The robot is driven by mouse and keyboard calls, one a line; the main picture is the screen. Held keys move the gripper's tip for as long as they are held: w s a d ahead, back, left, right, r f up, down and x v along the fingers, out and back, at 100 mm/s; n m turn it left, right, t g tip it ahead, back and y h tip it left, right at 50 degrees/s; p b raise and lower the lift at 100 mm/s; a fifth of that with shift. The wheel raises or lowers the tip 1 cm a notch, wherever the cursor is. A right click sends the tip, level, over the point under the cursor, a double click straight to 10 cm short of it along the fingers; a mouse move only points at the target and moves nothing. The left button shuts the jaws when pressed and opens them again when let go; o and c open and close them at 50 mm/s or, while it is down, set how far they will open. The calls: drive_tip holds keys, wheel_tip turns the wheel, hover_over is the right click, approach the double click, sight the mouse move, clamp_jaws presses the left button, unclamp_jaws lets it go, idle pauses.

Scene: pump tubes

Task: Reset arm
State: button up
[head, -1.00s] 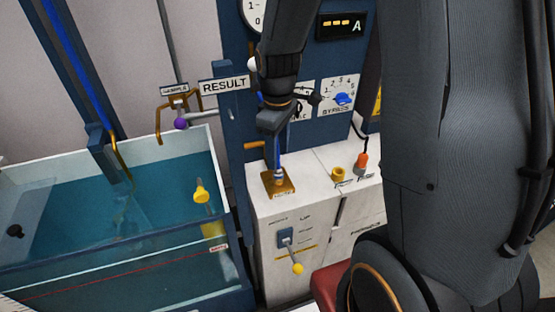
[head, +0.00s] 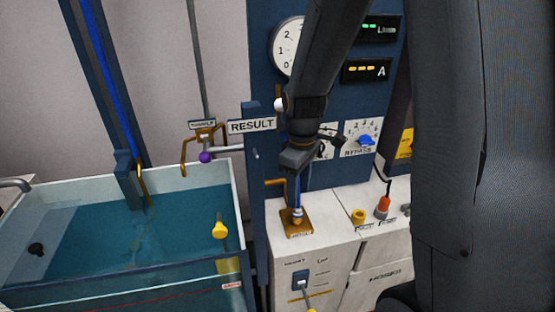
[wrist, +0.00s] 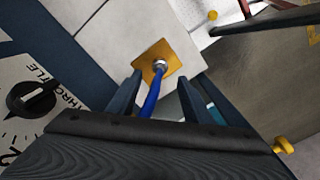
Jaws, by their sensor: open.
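My gripper (wrist: 159,82) is open, its two dark fingers apart in the wrist view. A blue tube (wrist: 151,103) runs between the fingers to a metal fitting (wrist: 160,65) on a brass plate (wrist: 178,51). I cannot tell whether a finger touches the tube. In the head view my gripper (head: 297,165) points down above the same plate (head: 290,231), on top of a white cabinet (head: 330,245). The fingertips are hard to make out there.
A glass-walled water tank (head: 190,262) with a yellow-knobbed part (head: 219,230) stands left of the cabinet. A blue panel with a gauge (head: 286,46), displays and a bypass knob (head: 366,140) rises behind. A RESULT sign (head: 251,126) sits close left of my arm.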

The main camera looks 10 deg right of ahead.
drive_tip(key=s+m+t+b, duration=0.1)
drive_tip(key=s+m+b, duration=0.2)
drive_tip(key=s+m, duration=0.6)
drive_tip(key=shift+s+r+b, duration=0.25)
drive_tip(key=shift+r+b, duration=0.05)
idle(1.2)
